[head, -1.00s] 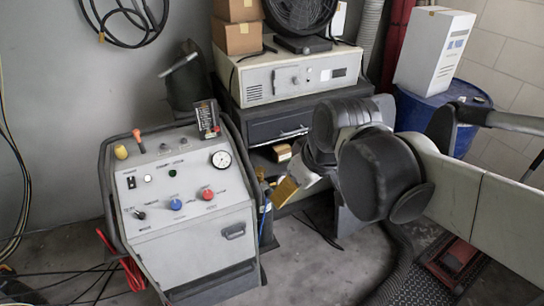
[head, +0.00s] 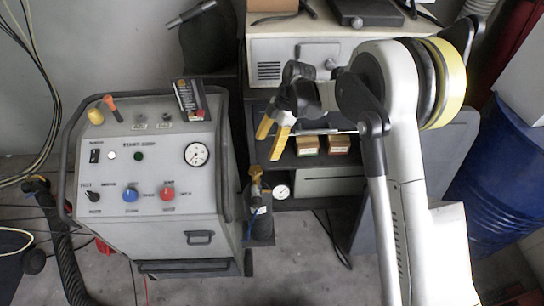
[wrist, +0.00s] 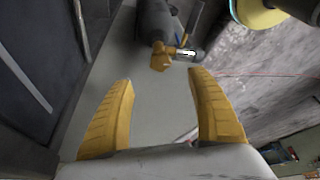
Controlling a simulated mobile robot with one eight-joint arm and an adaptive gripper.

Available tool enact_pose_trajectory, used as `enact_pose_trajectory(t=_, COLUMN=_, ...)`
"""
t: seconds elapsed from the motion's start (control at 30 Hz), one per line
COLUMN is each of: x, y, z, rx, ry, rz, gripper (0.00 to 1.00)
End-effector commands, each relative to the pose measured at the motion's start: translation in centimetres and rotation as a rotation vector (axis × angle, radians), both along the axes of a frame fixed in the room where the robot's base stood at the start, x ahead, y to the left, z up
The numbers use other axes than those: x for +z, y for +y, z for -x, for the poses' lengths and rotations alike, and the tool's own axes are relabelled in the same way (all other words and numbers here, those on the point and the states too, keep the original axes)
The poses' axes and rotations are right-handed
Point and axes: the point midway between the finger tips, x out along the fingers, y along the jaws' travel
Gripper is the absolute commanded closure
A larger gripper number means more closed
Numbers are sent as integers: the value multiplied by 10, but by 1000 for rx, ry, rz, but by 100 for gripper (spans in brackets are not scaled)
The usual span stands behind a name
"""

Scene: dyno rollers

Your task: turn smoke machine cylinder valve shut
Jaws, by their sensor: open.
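The small dark cylinder (head: 260,226) stands beside the right side of the grey smoke machine (head: 158,185). Its brass valve (head: 255,180) is on top, with a small round gauge (head: 282,191) to its right. My gripper (head: 267,149) is open and empty, its yellow fingers pointing down, above the valve in the head view and apart from it. In the wrist view, the brass valve (wrist: 162,56) and cylinder (wrist: 155,18) lie beyond the fingertips, about midway between the two fingers of my gripper (wrist: 161,80). The valve's turned position cannot be told.
A dark shelf cart with small boxes (head: 308,145) stands behind my gripper. A blue barrel (head: 505,190) is at the right. A black hose (head: 68,260) and cables lie at the left. Bare floor (head: 300,260) shows in front of the cylinder.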

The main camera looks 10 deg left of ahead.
Motion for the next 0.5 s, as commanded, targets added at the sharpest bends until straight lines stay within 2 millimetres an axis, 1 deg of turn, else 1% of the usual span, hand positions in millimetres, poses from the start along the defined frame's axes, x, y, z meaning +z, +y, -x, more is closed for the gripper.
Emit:
enact_pose_trajectory(t=0.17, x=-23, y=8, z=5, rx=8, ry=0, rz=-2, gripper=32)
enact_pose_trajectory(t=0.4, x=-69, y=22, z=16, rx=6, ry=-1, rz=-2, gripper=32)
enact_pose_trajectory(t=0.5, x=-83, y=27, z=20, rx=6, ry=-1, rz=-2, gripper=32)
